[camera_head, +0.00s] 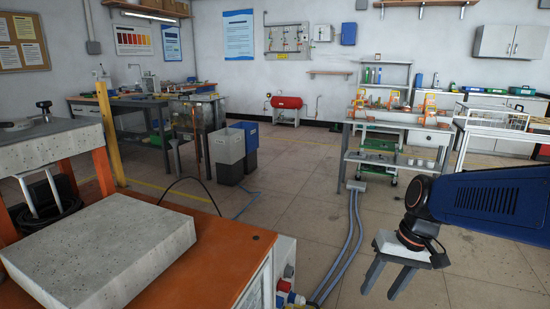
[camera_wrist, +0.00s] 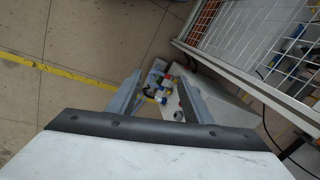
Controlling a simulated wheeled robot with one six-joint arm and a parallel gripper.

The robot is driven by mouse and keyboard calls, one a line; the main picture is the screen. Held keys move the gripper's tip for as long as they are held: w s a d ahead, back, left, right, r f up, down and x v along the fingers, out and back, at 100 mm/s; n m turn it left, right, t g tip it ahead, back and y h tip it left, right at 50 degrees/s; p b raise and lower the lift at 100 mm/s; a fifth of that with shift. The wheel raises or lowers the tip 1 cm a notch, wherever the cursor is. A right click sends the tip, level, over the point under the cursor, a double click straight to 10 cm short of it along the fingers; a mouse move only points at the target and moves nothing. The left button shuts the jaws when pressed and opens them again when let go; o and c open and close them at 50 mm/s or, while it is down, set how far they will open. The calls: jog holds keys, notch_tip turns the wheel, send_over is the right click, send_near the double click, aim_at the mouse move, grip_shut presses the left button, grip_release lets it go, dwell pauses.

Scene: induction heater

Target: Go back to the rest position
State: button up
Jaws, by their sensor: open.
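My gripper (camera_head: 386,281) hangs at the lower right of the head view, below the end of my dark blue arm. Its two grey fingers point down and stand apart, with nothing between them. In the wrist view, the gripper (camera_wrist: 160,88) also shows two separated fingers. Behind the gap are red, blue and yellow fittings at the end of a pale cabinet, beyond the fingers. No object is held.
An orange-topped bench (camera_head: 228,252) with a speckled stone slab (camera_head: 105,255) fills the lower left. Grey hoses (camera_head: 350,235) run along the floor. A trolley (camera_head: 365,160) and a wire basket (camera_head: 492,116) stand farther back. Open floor (camera_head: 290,180) lies mid-room.

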jog(key=s+d+r+t+h, duration=0.1)
jog(key=s+t, duration=0.1)
jog(key=s, duration=0.3)
jog(key=s+d+r+t+h, duration=0.1)
jog(key=s+d+t, duration=0.1)
jog(key=s, duration=0.4)
jog(key=shift+d+r+n+h, duration=0.3)
jog(key=shift+r+n+h, duration=0.1)
